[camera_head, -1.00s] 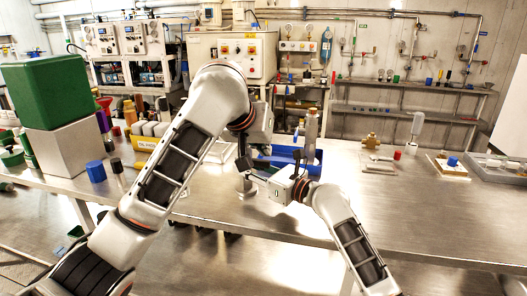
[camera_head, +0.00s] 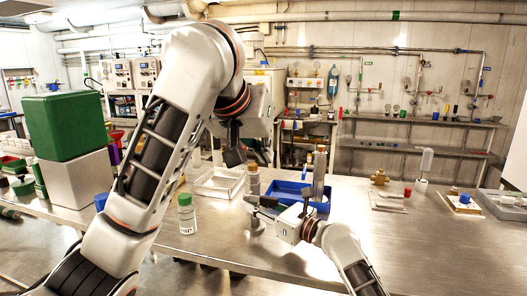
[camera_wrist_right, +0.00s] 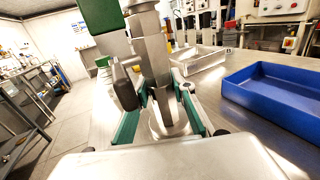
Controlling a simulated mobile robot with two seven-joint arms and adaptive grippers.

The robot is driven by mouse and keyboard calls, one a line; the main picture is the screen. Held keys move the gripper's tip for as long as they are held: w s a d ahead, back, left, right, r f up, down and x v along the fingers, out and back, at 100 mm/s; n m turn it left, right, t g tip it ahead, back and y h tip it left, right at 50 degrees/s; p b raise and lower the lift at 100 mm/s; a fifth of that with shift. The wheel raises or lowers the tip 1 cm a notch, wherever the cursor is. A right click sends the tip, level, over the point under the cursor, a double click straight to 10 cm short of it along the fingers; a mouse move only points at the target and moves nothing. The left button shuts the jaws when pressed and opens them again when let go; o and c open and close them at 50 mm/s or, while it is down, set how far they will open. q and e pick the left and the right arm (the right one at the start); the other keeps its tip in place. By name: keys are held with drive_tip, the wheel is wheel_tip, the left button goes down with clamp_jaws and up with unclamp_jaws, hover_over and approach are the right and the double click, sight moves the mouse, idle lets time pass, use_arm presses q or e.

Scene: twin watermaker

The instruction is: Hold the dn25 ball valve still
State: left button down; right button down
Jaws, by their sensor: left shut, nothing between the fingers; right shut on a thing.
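The dn25 ball valve (camera_wrist_right: 147,48) is a grey steel fitting with a hexagonal collar, nearly upright in the right wrist view. A dark grey part (camera_wrist_right: 124,86) shows on its left side; I cannot tell whether it is the valve's lever. My right gripper (camera_wrist_right: 158,112), with green finger pads, is shut around the valve's lower body. In the head view my right gripper (camera_head: 262,213) is low over the table's front part, and the valve is small and hard to make out there. My left gripper (camera_head: 234,154) is shut and empty, above and left of the right one, apart from it.
A blue tray (camera_head: 322,207) lies just behind my right gripper. A white tray (camera_head: 203,192) and a green-capped bottle (camera_head: 186,213) stand to the left. A green box (camera_head: 66,125) rests on a grey block (camera_head: 78,180). The table (camera_head: 400,240) is clear at front right.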

use_arm(q)
drive_tip(key=shift+s+a+r, duration=0.1)
drive_tip(key=shift+s+r, duration=0.2)
use_arm(e)
drive_tip(key=c, duration=1.6)
unclamp_jaws()
